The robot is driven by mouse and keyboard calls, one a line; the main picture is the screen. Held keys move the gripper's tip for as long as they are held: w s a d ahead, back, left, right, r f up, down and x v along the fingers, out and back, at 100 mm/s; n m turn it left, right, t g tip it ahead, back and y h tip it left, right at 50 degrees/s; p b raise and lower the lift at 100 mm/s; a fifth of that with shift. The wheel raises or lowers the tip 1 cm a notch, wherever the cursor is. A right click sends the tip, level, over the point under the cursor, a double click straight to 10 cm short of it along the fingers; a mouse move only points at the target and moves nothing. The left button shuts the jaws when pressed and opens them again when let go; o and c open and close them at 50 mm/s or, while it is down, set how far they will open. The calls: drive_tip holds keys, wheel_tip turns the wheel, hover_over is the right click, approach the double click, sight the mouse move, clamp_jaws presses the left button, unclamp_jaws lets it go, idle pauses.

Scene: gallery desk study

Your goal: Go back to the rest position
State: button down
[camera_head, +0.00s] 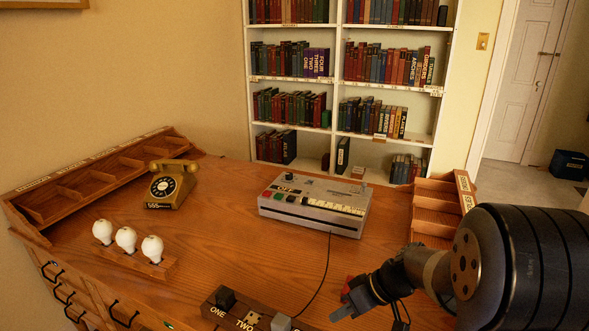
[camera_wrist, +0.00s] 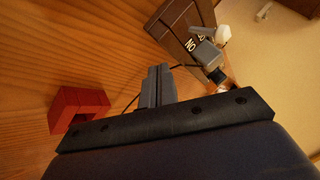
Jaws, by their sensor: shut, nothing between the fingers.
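My gripper (camera_head: 342,312) hangs over the front right part of the wooden desk (camera_head: 225,235), below the end of my dark arm. In the wrist view its fingers (camera_wrist: 156,84) are together and hold nothing. A red block-like piece (camera_wrist: 78,108) lies on the desk beside the fingers; part of it shows next to my gripper in the head view (camera_head: 348,288). A dark wooden block with labels such as ONE and TWO (camera_head: 238,312) stands to the left of my gripper. It also shows in the wrist view (camera_wrist: 176,22).
A grey machine with coloured buttons (camera_head: 314,202) sits mid-desk, with a black cable running forward. A gold rotary telephone (camera_head: 170,185) and a stand with three white bulbs (camera_head: 126,240) are at left. Wooden compartments line the left and right edges. A bookcase (camera_head: 340,85) stands behind.

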drive_tip(key=v, duration=1)
drive_tip(key=shift+s+d+f, duration=0.3)
drive_tip(key=shift+f, duration=0.05)
